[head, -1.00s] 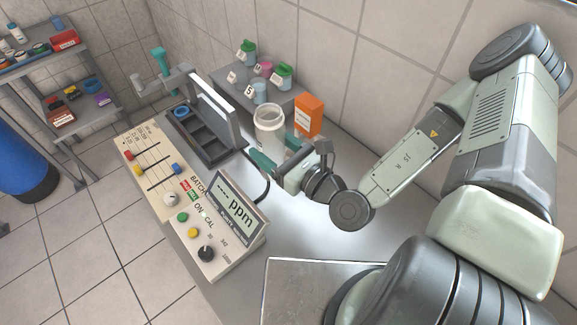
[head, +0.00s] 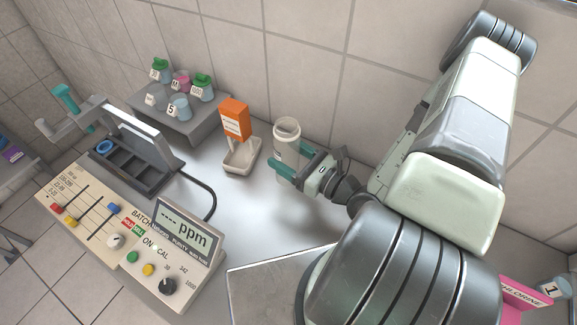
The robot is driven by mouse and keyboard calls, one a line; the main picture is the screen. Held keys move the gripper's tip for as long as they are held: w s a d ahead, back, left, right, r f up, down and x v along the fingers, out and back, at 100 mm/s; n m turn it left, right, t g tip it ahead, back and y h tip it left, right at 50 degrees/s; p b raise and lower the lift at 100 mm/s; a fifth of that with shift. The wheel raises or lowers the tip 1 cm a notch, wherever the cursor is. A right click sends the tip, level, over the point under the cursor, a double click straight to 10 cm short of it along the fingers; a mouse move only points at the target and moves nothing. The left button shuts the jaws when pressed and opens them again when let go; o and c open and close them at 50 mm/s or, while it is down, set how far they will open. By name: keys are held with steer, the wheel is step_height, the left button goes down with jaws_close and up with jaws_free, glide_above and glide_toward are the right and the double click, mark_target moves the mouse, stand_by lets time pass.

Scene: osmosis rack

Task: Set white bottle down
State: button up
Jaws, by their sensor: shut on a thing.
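The white bottle (head: 286,141) is a translucent white cylinder with an open, uncapped mouth. It is roughly upright, to the right of the orange box in the head view. My gripper (head: 295,168) is shut around the bottle's body, with teal fingers on its near and far sides. The bottle's lower part is partly hidden by the fingers. A soft shadow lies on the steel worktop (head: 240,205) under my gripper, and I cannot tell whether the bottle's base touches the worktop.
An orange box (head: 234,119) stands by a small white tray (head: 242,157) left of the bottle. A grey shelf (head: 190,130) holds several small jars. The ppm meter console (head: 130,235) and an open-lidded case (head: 125,160) fill the left. Tiled wall stands behind. Worktop in front of the bottle is clear.

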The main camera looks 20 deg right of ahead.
steer(key=shift+f, duration=1.9)
steer(key=shift+f, duration=0.15)
steer(key=o, duration=1)
steer(key=v, duration=1.2)
steer(key=shift+r, duration=0.2)
